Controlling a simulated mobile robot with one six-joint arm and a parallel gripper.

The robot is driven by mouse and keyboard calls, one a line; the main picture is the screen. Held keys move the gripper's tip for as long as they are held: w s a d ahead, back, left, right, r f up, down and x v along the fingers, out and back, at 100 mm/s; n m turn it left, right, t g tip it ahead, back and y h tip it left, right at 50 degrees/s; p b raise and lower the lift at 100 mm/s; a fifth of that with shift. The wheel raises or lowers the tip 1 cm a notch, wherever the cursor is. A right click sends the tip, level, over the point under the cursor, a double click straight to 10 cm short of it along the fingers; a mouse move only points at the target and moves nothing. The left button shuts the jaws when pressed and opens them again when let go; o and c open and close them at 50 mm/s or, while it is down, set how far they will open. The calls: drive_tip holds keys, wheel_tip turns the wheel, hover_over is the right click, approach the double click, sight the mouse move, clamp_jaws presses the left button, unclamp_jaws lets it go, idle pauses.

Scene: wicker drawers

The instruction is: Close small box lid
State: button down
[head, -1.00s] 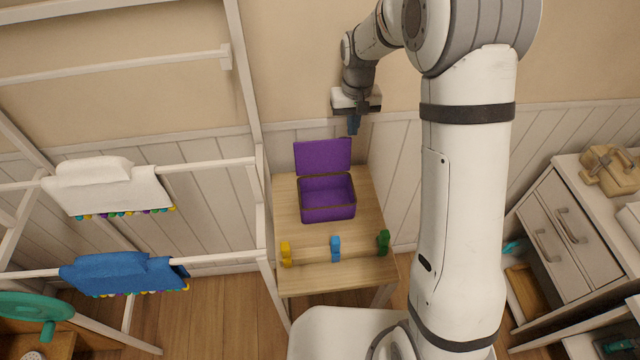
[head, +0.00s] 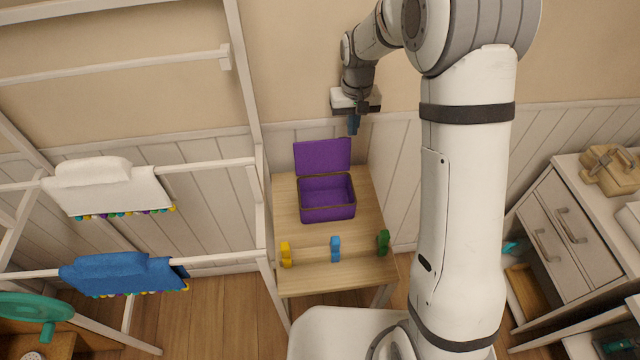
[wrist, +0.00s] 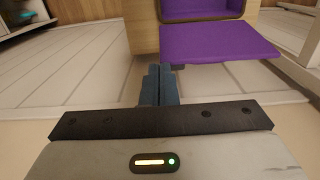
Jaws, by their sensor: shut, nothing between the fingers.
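A small purple box (head: 327,212) sits on a light wooden table, and its inside looks empty. Its purple lid (head: 323,157) stands open at the back, tilted up toward the wall. The lid also shows in the wrist view (wrist: 218,46), with part of the box (wrist: 200,9) above it. My gripper (head: 353,126) is behind and above the lid's right end, near the wall, apart from the lid. In the wrist view my gripper (wrist: 160,84) has its two blue fingers together with nothing between them.
Yellow (head: 286,254), blue (head: 335,249) and green (head: 383,243) pegs stand along the table's (head: 290,222) front. A drying rack (head: 262,215) with white and blue cloths stands to the left. A white drawer cabinet (head: 560,225) is at the right. The wall is close behind the lid.

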drive_tip(key=shift+f, duration=0.1)
drive_tip(key=shift+f+b, duration=0.45)
drive_tip(key=shift+f, duration=0.05)
drive_tip(key=s, duration=0.3)
drive_tip(key=shift+d+r+b, duration=0.1)
drive_tip(key=shift+d+b, duration=0.2)
drive_tip(key=shift+b, duration=0.05)
drive_tip(key=shift+s+d+f+b, duration=0.15)
drive_tip(key=shift+s+b, duration=0.15)
drive_tip(key=shift+s, duration=0.45)
drive_tip(key=shift+s+d+f+b, duration=0.15)
drive_tip(key=shift+s+b, duration=0.15)
drive_tip(key=shift+s, duration=0.4)
drive_tip(key=shift+s, duration=0.1)
drive_tip(key=shift+s+d+f+b, duration=0.15)
drive_tip(key=shift+s+f+b, duration=0.2)
drive_tip(key=shift+s, duration=0.3)
drive_tip(key=shift+s+d+f+b, duration=0.15)
drive_tip(key=shift+s+f+b, duration=0.1)
drive_tip(key=shift+s+b, duration=0.3)
drive_tip(key=shift+s, duration=0.15)
